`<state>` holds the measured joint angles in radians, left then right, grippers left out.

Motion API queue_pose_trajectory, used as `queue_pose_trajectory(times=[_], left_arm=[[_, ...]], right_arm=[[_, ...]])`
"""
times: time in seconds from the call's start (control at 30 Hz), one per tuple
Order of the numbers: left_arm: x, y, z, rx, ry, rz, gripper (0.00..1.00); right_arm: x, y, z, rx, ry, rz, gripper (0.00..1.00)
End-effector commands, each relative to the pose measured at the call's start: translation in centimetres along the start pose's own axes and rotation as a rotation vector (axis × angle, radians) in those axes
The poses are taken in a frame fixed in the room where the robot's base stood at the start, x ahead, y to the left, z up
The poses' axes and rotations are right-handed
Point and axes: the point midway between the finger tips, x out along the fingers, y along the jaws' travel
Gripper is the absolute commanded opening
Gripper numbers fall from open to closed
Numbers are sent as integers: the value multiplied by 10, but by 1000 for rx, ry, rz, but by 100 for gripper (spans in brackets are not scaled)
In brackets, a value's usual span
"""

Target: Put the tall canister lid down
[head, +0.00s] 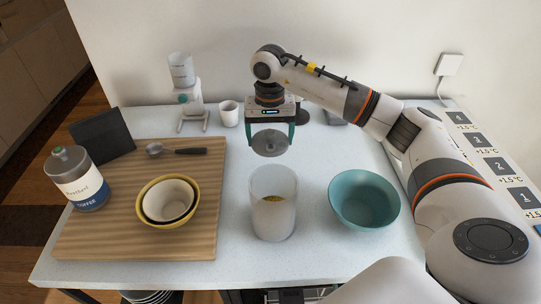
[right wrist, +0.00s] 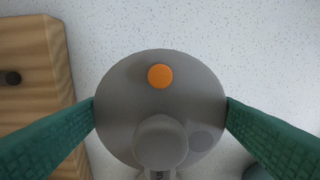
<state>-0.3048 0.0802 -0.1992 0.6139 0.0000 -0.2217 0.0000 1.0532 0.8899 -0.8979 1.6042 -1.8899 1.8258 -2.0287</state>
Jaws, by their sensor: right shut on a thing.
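My right gripper (head: 271,145) points down, its green fingers shut on the sides of a round grey lid (head: 269,142), the tall canister lid. In the right wrist view the lid (right wrist: 120,110) fills the gap between the fingertips (right wrist: 160,107); it has a grey knob and an orange round spot on top. The lid is in the air, behind and above the tall canister (head: 274,215) in the head view. The canister is a frosted, open cylinder standing upright on the table, with something yellowish inside. My left gripper is not in view.
A teal bowl (head: 364,205) stands right of the canister. The wooden board (head: 120,235) at left carries nested bowls (head: 190,222), a lidded coffee jar (head: 85,190) and a dark-handled utensil (head: 190,151). A white cup (head: 229,113) and white appliance (head: 187,97) stand behind.

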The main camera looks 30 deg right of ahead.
Motion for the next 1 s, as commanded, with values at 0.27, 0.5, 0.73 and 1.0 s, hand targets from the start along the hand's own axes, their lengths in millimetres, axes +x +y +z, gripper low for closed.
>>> queue_pose_trajectory(times=[0.27, 0.5, 0.73, 1.0], left_arm=[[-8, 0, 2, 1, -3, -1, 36], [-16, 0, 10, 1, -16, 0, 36], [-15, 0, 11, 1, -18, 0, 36], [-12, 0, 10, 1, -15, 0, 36]], right_arm=[[32, 0, 0, 1, 0, 1, 61], [62, 0, 0, 2, 2, 0, 61], [68, 0, 0, 2, 0, 1, 61], [71, 0, 0, 2, 0, 1, 97]])
